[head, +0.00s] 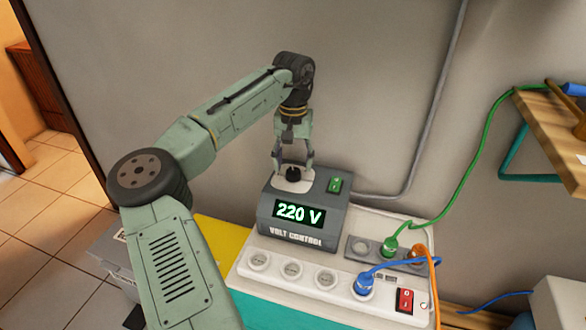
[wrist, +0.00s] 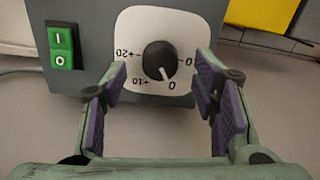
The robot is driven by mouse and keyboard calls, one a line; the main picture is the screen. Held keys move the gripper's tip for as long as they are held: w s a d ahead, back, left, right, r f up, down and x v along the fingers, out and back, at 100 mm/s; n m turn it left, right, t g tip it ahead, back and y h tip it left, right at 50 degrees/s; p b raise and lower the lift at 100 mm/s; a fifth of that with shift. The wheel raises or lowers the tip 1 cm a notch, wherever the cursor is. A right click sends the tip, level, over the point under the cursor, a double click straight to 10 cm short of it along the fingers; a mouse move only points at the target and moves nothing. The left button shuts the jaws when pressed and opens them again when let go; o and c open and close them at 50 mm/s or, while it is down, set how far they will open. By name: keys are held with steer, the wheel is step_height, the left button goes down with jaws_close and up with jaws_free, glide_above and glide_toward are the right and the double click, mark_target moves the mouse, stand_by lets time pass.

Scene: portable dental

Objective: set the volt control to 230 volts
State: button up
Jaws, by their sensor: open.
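The grey volt control box (head: 288,237) stands on the white socket panel, and its green display (head: 299,213) reads 220 V. On top is a black knob (head: 292,176) on a white dial plate. In the wrist view the knob (wrist: 158,60) has a white pointer line aimed at the mark 0. The marks +10 and +20 show upside down on the left; a mark at the right is partly hidden. My gripper (head: 293,166) is above the dial. In the wrist view my gripper (wrist: 162,85) is open, its purple pads on either side of the knob, apart from it.
A green rocker switch (head: 334,184) sits beside the dial. The white socket panel (head: 262,243) carries green, blue and orange plugs with cables and a red switch (head: 404,300). A grey wall (head: 385,90) stands close behind, and a wooden shelf (head: 545,125) is at right.

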mark_target(293, 174)
steer(key=shift+f, duration=1.3)
steer(key=shift+c, duration=0.4)
steer(key=shift+r, duration=0.1)
steer(key=c, duration=1.1)
